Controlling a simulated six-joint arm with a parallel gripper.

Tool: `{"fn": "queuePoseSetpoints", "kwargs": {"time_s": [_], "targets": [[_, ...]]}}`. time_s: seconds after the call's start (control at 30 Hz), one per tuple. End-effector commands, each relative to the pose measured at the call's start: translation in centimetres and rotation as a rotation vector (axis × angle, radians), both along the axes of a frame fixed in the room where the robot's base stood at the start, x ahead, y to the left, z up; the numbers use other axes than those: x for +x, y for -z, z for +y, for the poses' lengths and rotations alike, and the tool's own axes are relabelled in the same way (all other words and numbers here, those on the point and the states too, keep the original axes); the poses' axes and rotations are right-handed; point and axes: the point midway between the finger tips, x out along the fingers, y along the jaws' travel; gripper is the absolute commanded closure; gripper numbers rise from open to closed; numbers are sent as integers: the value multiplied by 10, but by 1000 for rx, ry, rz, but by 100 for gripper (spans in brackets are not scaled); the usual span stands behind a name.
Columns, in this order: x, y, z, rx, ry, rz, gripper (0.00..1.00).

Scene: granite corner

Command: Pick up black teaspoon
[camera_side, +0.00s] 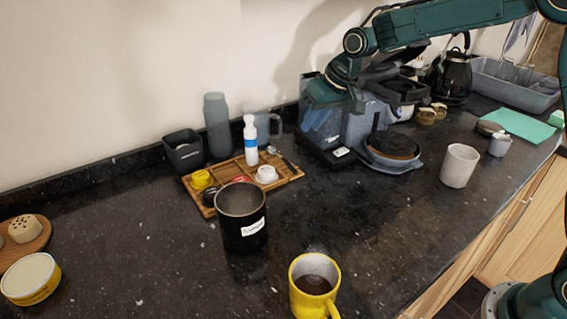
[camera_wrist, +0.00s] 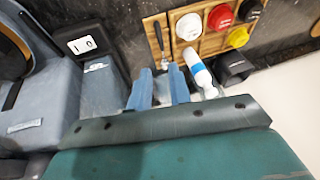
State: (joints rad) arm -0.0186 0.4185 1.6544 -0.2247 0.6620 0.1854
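The black teaspoon (camera_side: 289,164) lies at the right end of the wooden tray (camera_side: 209,211) in the side view. In the wrist view the teaspoon (camera_wrist: 157,38) shows a dark handle and a silvery end toward my gripper. My gripper (camera_wrist: 160,88) has two blue fingers, apart with nothing seen between them. Their tips are just short of the spoon's silvery end in the picture; the height gap is unclear. In the side view my wrist is over the coffee machine, and the fingers cannot be made out.
A white bottle (camera_side: 250,140) with a blue band stands close to the spoon. A black canister (camera_side: 242,215) stands in front.

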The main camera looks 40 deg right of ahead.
Motion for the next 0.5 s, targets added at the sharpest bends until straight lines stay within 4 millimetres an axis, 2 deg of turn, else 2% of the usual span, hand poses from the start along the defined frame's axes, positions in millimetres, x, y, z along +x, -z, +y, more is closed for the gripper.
{"fn": "queuePoseSetpoints", "kwargs": {"time_s": [0.27,0.5], "targets": [[3,8,2,0,0,2,80],[14,36,7,-1,0,3,80]]}}
